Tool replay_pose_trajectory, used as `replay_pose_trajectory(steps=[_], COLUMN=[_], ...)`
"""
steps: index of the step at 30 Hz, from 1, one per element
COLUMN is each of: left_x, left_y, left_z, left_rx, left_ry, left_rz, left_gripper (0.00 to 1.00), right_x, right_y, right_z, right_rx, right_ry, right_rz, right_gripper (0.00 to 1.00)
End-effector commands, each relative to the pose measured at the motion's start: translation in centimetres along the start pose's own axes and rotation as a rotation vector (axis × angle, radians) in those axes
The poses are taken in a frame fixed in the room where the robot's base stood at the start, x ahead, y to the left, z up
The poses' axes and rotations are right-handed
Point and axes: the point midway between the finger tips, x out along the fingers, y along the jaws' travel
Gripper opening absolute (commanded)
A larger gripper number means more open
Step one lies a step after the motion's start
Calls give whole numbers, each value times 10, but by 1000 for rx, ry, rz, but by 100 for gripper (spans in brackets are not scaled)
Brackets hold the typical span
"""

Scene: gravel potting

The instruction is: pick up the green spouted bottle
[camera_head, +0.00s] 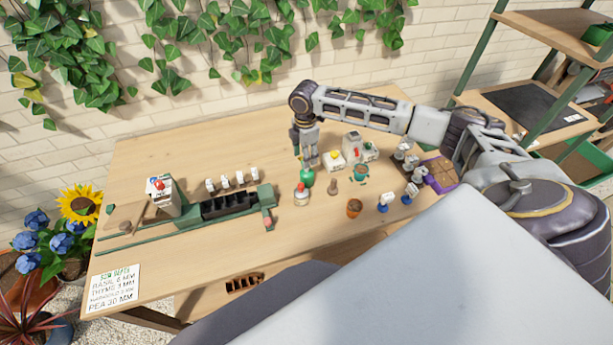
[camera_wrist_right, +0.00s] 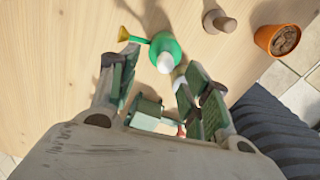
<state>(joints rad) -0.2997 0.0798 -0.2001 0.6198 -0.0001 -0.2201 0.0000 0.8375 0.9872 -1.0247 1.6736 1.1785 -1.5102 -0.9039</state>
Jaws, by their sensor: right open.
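The green spouted bottle (camera_head: 307,179) stands on the wooden table below my right gripper (camera_head: 310,158) in the head view. In the right wrist view the bottle (camera_wrist_right: 168,47) shows a round green body, a pale cap and a thin spout with a yellow end pointing left. My right gripper (camera_wrist_right: 160,78) is open and empty, with its two green-padded fingers spread. The bottle is just beyond the fingertips, roughly in line with the gap between them. Whether a finger touches it is not clear. My left gripper is out of view.
A white red-topped container (camera_head: 301,196) stands close in front of the bottle. A wooden peg-like tool (camera_head: 332,188) and a terracotta pot (camera_head: 354,208) are to the right. A white box with a yellow top (camera_head: 334,161) is behind right. A green rack (camera_head: 265,194) lies left.

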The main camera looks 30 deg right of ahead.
Motion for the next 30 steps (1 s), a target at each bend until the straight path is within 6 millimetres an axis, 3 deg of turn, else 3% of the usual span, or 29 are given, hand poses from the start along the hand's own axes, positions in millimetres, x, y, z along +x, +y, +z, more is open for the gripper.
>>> replay_pose_trajectory(steps=[14,30], left_x=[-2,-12], left_y=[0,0], left_z=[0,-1], left_rx=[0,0], left_ry=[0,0], left_rz=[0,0], left_gripper=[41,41], right_x=[5,52], right_y=[-1,-8], right_z=[0,2], right_rx=[0,0], right_ry=[0,-1], right_rz=[1,0], right_gripper=[48,48])
